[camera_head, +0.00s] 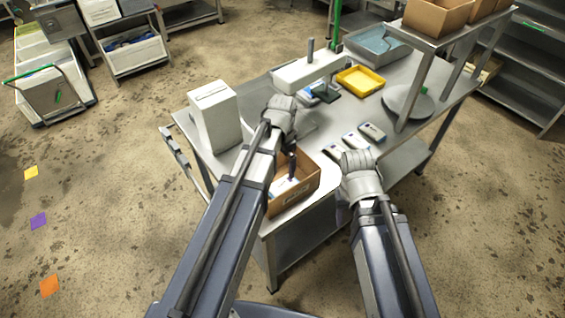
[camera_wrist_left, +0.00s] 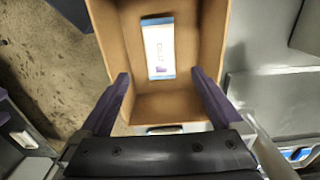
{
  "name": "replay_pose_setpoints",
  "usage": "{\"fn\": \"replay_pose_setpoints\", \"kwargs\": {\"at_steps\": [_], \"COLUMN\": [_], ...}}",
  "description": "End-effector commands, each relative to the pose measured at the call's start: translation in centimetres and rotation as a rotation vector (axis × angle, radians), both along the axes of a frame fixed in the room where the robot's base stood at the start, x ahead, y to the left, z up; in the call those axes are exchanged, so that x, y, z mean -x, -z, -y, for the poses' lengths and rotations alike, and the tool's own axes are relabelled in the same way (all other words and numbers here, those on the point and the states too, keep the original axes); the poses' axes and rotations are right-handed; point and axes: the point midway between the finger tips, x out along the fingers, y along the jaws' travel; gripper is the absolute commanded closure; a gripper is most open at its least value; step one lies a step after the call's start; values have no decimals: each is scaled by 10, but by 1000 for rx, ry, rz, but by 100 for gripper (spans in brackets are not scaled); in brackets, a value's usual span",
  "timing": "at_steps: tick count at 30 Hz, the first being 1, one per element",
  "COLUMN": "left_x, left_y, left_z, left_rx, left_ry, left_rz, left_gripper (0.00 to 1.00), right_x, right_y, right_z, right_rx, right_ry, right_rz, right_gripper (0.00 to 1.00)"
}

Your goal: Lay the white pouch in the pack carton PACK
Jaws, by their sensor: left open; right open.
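The brown pack carton PACK (camera_head: 305,193) stands at the near edge of the steel table. A white pouch (camera_head: 283,188) with blue ends lies inside it. In the left wrist view the pouch (camera_wrist_left: 158,48) lies flat on the floor of the carton (camera_wrist_left: 218,25), toward the top of the picture. My left gripper (camera_head: 291,170) is above the carton, pointing down. In the left wrist view its fingers (camera_wrist_left: 160,92) are spread with nothing between them, apart from the pouch. My right gripper (camera_head: 358,160) is over the table, right of the carton; its fingers are mostly hidden.
Several white pouches (camera_head: 372,132) lie on the table by my right gripper. A white box-shaped unit (camera_head: 214,115) stands left of the carton. Behind are a sealer-like machine (camera_head: 308,71), a yellow tray (camera_head: 360,80), a grey-blue bin (camera_head: 377,45) and a raised shelf (camera_head: 425,42).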

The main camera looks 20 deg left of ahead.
Motion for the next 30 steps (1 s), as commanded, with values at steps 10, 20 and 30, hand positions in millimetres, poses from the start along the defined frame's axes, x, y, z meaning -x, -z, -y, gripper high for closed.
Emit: {"fn": "replay_pose_setpoints", "kwargs": {"at_steps": [10, 20, 30], "left_x": [4, 115, 144], "left_y": [-17, -17, -18], "left_z": [4, 88, 105], "left_rx": [-2, -82, -113], "left_ry": [-5, -234, -332], "left_rz": [-1, -14, -6], "left_gripper": [0, 0, 0], "right_x": [0, 0, 0], "right_y": [-17, -17, -17], "right_z": [0, 0, 0], "right_rx": [0, 0, 0], "right_ry": [-1, -1, -1], "right_rz": [0, 0, 0], "right_gripper": [50, 50, 50]}}
